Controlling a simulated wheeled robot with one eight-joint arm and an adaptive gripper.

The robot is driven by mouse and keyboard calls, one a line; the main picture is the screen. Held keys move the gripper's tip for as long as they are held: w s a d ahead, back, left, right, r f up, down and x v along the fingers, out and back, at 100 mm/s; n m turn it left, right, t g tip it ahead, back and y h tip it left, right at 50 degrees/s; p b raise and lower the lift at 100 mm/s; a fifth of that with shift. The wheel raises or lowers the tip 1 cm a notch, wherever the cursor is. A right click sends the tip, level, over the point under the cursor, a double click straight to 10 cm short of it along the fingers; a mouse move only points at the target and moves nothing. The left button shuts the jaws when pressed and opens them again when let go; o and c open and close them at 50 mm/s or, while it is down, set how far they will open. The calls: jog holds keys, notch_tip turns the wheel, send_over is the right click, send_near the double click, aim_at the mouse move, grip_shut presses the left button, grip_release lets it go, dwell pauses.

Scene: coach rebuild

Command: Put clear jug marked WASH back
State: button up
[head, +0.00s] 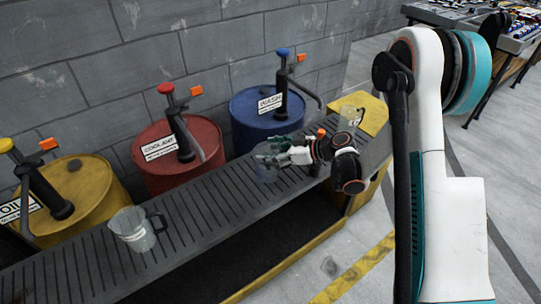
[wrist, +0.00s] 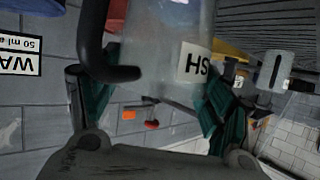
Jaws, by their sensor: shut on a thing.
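My gripper (head: 270,152) is shut on the clear jug marked WASH (head: 267,173), above the slatted grate in front of the blue drum. In the wrist view the jug (wrist: 165,60) fills the top middle, with its dark handle at the left and a white label ending in "SH" at the right. My green fingers (wrist: 155,105) are on either side of it. I cannot tell whether its base touches the grate. The blue WASH drum (head: 262,120) stands behind it with a blue-knobbed pump.
Another clear jug (head: 135,230) with a dark handle stands on the grate (head: 205,215) at the left. A third clear vessel (head: 349,117) stands at the grate's right end, by a yellow patch (head: 370,108). Red (head: 190,150) and yellow (head: 82,195) drums line the wall.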

jog(key=shift+f, duration=0.1)
jog(key=o, duration=1.5)
jog(key=p+v, duration=0.2)
jog(key=v, duration=0.5)
jog(key=shift+s+d+p, duration=0.15)
jog(key=shift+d+p, duration=0.1)
jog(key=shift+p, duration=0.1)
